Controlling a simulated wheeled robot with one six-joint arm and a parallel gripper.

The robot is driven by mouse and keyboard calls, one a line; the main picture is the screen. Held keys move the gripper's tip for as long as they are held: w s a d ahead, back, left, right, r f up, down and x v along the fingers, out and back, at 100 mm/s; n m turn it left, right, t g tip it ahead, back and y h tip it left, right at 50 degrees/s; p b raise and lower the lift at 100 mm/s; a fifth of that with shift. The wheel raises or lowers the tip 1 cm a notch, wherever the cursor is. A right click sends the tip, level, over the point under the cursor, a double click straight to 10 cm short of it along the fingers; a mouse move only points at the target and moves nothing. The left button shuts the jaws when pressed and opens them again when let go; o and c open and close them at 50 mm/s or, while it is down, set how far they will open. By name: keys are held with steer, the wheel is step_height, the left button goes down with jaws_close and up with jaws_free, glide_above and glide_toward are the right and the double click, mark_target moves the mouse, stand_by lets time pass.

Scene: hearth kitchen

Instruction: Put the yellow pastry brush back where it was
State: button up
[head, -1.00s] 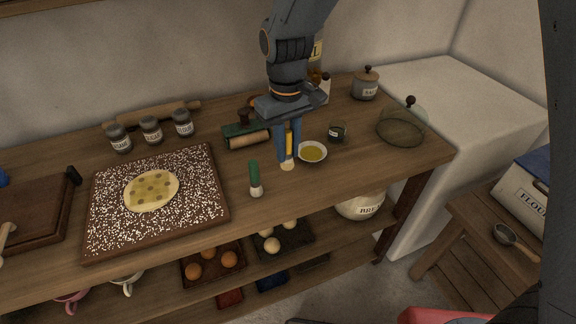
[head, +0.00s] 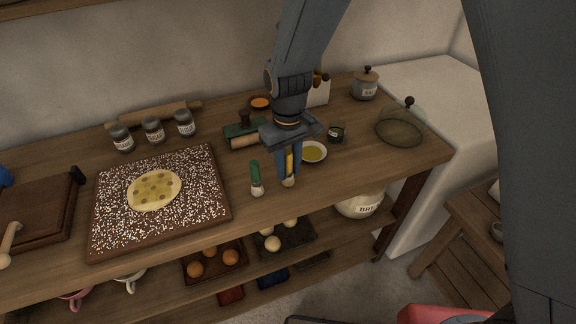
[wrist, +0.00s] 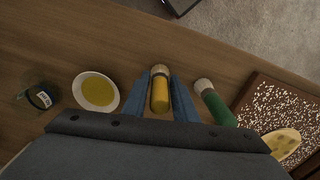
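The yellow pastry brush (head: 289,164) is upright with its pale bristle end down, between the fingers of my gripper (head: 289,172). In the wrist view the yellow brush (wrist: 160,94) lies between the two blue fingers of my gripper (wrist: 161,84), which look shut on it. It is near the table's front edge; I cannot tell if its bristles touch the wood. The green brush (head: 255,175) stands upright just left of it, and also shows in the wrist view (wrist: 214,105). A white dish of yellow oil (head: 313,152) sits behind and to the right.
A chocolate-coloured board (head: 215,205) with white specks and a pale dough round lies left. Wood in front of the dish is clear.

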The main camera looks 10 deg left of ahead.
steer(key=shift+o, duration=1.1)
step_height(320, 180, up, 12)
steer(key=b, duration=0.2)
steer(key=shift+r+b, duration=0.2)
steer(key=shift+b, duration=0.2)
steer(key=s+d+f+m, duration=0.2)
steer(key=s+d, duration=0.1)
steer(key=d, duration=0.6)
steer(key=s+d+f+m, duration=0.2)
steer(key=s+d+m, duration=0.1)
steer(key=d, duration=0.7)
steer(key=s+d+f+m+t, duration=0.1)
steer(key=s+d+f+m, duration=0.1)
steer(key=d, duration=0.7)
steer(key=shift+s+d+f+m, duration=0.15)
steer(key=shift+s+m, duration=0.45)
steer(key=shift+s, duration=0.05)
